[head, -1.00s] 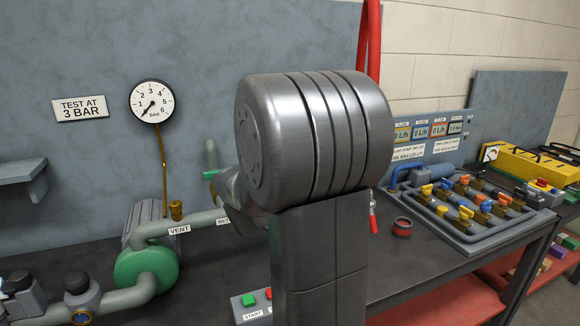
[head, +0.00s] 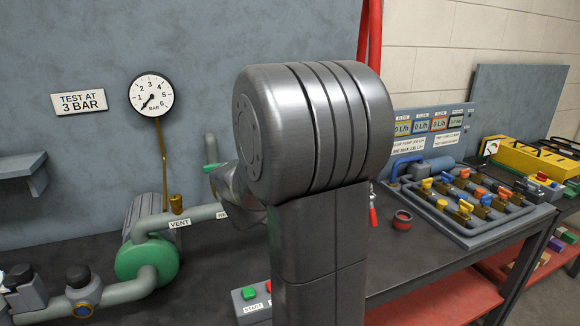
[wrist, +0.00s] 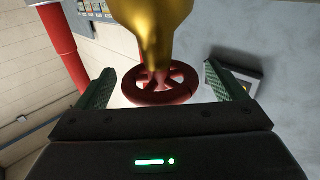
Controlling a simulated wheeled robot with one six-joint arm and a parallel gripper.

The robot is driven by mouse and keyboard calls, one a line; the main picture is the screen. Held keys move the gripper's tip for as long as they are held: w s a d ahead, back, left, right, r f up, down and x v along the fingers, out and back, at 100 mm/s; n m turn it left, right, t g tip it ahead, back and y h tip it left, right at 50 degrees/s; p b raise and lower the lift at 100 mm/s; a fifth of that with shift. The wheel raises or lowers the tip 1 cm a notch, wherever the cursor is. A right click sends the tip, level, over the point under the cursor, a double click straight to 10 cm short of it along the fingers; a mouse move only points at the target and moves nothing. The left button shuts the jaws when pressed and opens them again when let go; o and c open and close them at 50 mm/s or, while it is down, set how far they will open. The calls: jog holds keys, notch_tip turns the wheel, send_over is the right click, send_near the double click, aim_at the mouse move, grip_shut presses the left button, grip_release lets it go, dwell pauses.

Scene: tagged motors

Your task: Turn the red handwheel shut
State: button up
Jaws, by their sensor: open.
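The red handwheel (wrist: 160,86) shows in the wrist view, a spoked ring below a brass valve body (wrist: 153,30). My gripper (wrist: 160,76) is open, with one green-padded finger to each side of the wheel. In the picture the wheel lies between the fingers, with a gap on both sides; I cannot tell its depth relative to the fingertips. In the head view my arm hides the gripper and the handwheel.
A pressure gauge (head: 151,95) reads low beside a "TEST AT 3 BAR" sign (head: 78,102). A green-flanged pump (head: 147,260) and grey pipes stand at left. A valve manifold (head: 465,205) and a small red ring-shaped part (head: 402,220) are at right.

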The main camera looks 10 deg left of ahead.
jog(key=v, duration=1.3)
jog(key=x, duration=1.3)
jog(key=shift+w, duration=0.35)
